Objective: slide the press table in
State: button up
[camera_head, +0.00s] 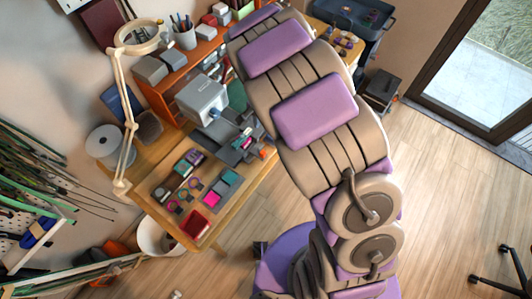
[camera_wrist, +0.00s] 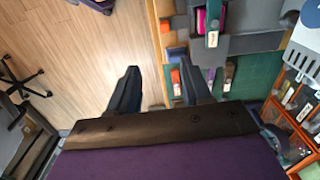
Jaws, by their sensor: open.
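The press (camera_head: 203,98) is a light grey boxy machine on the wooden workbench (camera_head: 150,190) in the head view. Dark grey plates that look like its press table (camera_head: 222,133) extend from its front toward the right. In the wrist view, grey-blue plates (camera_wrist: 252,44) with green and dark parts lie ahead and right of my gripper (camera_wrist: 160,70). Its two dark fingers are wide apart with nothing between them; the right finger is close to the plates' left edge, and I cannot tell whether it touches. In the head view my arm hides the gripper.
A red tray (camera_head: 195,223) and small coloured pieces lie on the bench front. A lamp (camera_head: 128,100) stands at its left, an orange shelf (camera_head: 178,72) behind. A wheeled chair (camera_wrist: 22,85) is at left in the wrist view.

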aim_at(263, 152)
jog(key=f, duration=0.6)
jog(key=f+b, duration=0.1)
jog(key=f, duration=0.6)
jog(key=a+f+b, duration=0.1)
jog(key=f, duration=0.5)
jog(key=shift+w+f, duration=0.2)
jog(key=shift+w, duration=0.05)
grip_shut()
